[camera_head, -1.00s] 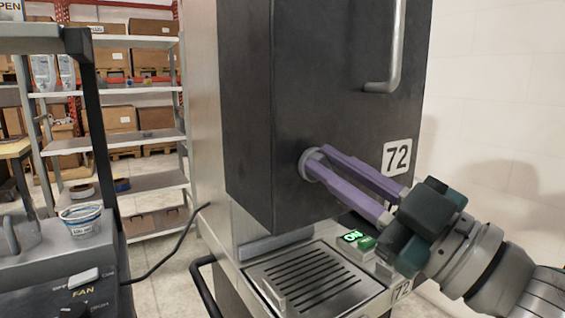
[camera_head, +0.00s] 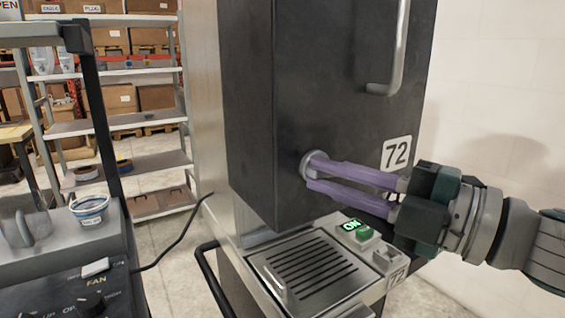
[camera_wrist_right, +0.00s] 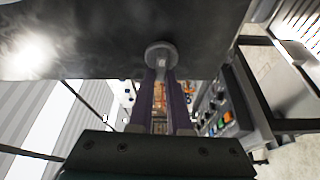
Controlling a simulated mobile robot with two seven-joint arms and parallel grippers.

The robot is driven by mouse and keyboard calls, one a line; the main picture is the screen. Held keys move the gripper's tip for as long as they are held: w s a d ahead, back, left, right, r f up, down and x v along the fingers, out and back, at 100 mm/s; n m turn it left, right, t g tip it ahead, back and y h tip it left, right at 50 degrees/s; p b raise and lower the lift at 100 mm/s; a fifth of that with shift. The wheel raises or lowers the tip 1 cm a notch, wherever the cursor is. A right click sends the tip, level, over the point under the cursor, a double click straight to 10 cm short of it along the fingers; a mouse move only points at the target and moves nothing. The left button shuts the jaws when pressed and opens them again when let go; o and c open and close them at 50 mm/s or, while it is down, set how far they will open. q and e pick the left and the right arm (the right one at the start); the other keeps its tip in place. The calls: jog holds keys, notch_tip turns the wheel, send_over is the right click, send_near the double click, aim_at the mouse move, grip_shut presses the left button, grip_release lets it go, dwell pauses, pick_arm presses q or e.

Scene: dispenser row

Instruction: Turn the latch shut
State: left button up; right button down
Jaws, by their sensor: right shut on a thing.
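The latch (camera_head: 306,167) is a round grey metal piece on the lower part of the dark cabinet door (camera_head: 330,90). In the right wrist view its round base (camera_wrist_right: 161,50) shows, with a short grey bar standing out between my fingers. My right gripper (camera_head: 315,172) comes in from the right with its two purple fingers shut on the latch, one finger above the other in the head view. The fingers cover part of the latch's handle. My left gripper is not in view.
Below the door is a slotted drip tray (camera_head: 312,270) with a lit green ON sign (camera_head: 352,224) and buttons beside it. A vertical door handle (camera_head: 395,60) is above right.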

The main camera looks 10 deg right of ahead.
jog(key=shift+n+p, duration=0.3)
jog(key=shift+n, duration=0.3)
jog(key=c, duration=0.9)
grip_release()
jog(key=shift+o, duration=0.2)
jog(key=shift+d+f, duration=0.1)
jog(key=b+v, duration=0.2)
jog(key=v, duration=0.7)
jog(key=shift+s+d+r, duration=0.25)
jog(key=shift+s+r, duration=0.05)
